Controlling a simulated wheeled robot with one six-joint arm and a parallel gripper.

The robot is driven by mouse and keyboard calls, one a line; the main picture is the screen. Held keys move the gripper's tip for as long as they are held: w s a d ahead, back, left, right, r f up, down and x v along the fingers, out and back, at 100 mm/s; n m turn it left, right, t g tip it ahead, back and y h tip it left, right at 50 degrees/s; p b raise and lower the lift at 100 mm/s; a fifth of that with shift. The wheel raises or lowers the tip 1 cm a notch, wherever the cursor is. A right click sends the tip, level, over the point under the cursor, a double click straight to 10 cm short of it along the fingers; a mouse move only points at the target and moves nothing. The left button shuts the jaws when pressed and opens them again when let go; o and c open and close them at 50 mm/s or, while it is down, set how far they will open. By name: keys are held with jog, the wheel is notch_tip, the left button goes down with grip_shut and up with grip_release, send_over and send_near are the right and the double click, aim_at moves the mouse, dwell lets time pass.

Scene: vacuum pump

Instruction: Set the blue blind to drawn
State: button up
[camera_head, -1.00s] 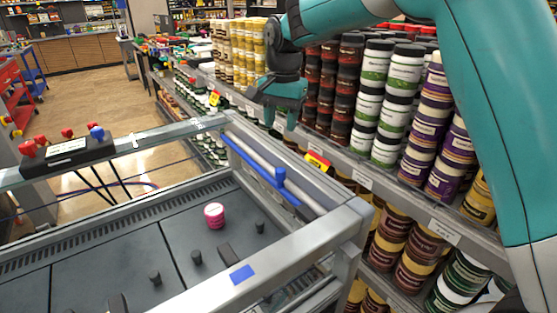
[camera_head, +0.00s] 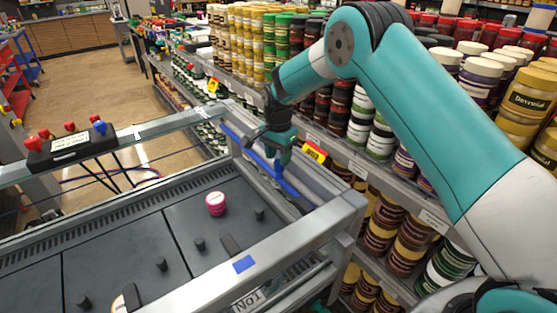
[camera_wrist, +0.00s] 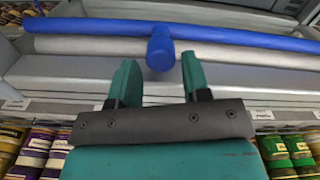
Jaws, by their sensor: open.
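The blue blind shows as a long blue bar (camera_head: 231,137) beside a grey roller along the right-hand rail of the machine frame. A short blue handle (camera_head: 279,171) stands out from the bar. In the wrist view the bar (camera_wrist: 90,27) runs across the top, and the handle (camera_wrist: 160,52) points towards me. My gripper (camera_head: 277,155) is over the bar at the handle and partly hides it. In the wrist view its fingers (camera_wrist: 160,75) are spread, one on either side of the handle's near end, with gaps showing. It grips nothing.
The machine's dark panel (camera_head: 130,235) holds a pink round item (camera_head: 216,203) and several black knobs. A control box (camera_head: 70,148) with red and blue buttons sits on the back left rail. Shelves packed with jars (camera_head: 380,230) stand close along the right.

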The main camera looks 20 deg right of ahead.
aim_at(277, 163)
jog(key=shift+f+p, duration=0.3)
jog(key=shift+f, duration=1.45)
grip_shut()
jog(key=shift+a, duration=0.15)
